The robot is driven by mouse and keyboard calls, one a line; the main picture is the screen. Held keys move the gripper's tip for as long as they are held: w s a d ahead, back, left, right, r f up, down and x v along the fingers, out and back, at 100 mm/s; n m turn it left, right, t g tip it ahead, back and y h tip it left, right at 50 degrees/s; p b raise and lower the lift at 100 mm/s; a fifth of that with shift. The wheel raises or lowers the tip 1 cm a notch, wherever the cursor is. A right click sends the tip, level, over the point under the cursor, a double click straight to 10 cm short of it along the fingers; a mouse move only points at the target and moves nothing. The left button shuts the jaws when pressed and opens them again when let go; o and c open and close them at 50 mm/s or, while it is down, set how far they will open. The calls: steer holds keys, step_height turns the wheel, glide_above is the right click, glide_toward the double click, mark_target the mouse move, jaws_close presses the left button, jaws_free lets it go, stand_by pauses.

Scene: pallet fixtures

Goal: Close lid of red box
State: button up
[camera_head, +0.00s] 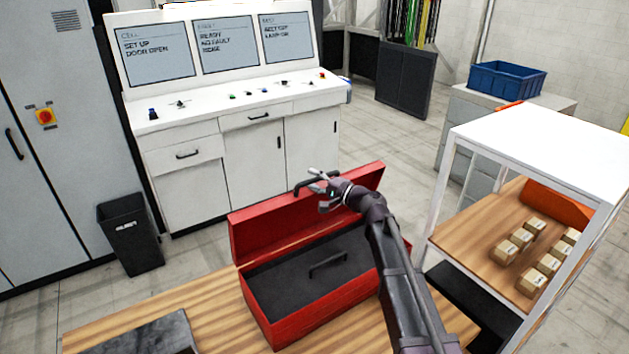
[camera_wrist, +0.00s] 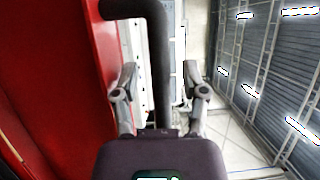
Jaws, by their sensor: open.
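The red box (camera_head: 322,316) stands on a wooden table, its lid (camera_head: 262,229) raised upright at the back edge. The dark inside shows, with a black handle (camera_head: 328,263) lying in it. My gripper (camera_head: 322,187) is at the lid's top edge, right of its middle, close to the black lid handle (camera_head: 303,184). In the wrist view the open fingers (camera_wrist: 158,90) lie on either side of the black lid handle (camera_wrist: 158,50), and the red lid (camera_wrist: 60,80) fills the left side. I cannot tell whether the fingers touch the handle.
The wooden table (camera_head: 215,300) carries a dark slab (camera_head: 150,338) at front left. A white-framed shelf (camera_head: 545,140) with several small cartons (camera_head: 507,251) stands close on the right. A white console (camera_head: 215,185) stands behind, and a black bin (camera_head: 130,235) at left.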

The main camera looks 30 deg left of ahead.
jaws_close()
steer(key=shift+d, duration=0.2)
